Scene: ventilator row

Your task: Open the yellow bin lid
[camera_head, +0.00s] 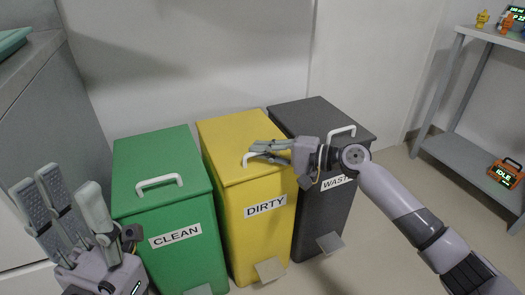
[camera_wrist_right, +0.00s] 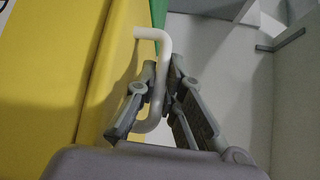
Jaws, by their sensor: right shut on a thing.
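The yellow bin (camera_head: 263,230) with the DIRTY label stands between the green and dark grey bins. Its lid (camera_head: 230,130) lies flat and closed. A white handle (camera_wrist_right: 157,85) is on the lid near its front edge; in the head view part of it (camera_head: 246,158) shows beside my fingers. My right gripper (camera_head: 265,147) is at the handle, and in the right wrist view its fingers (camera_wrist_right: 163,90) are shut around the handle's bar. My left gripper (camera_head: 72,205) is at the lower left, fingers pointing up, spread and empty, in front of the green bin.
A green CLEAN bin (camera_head: 185,245) stands left of the yellow one, a dark grey WASTE bin (camera_head: 320,225) right of it. Each has a front pedal. A grey counter (camera_head: 40,110) is at the left. A shelf (camera_head: 470,155) with an orange device (camera_head: 506,173) is at the right.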

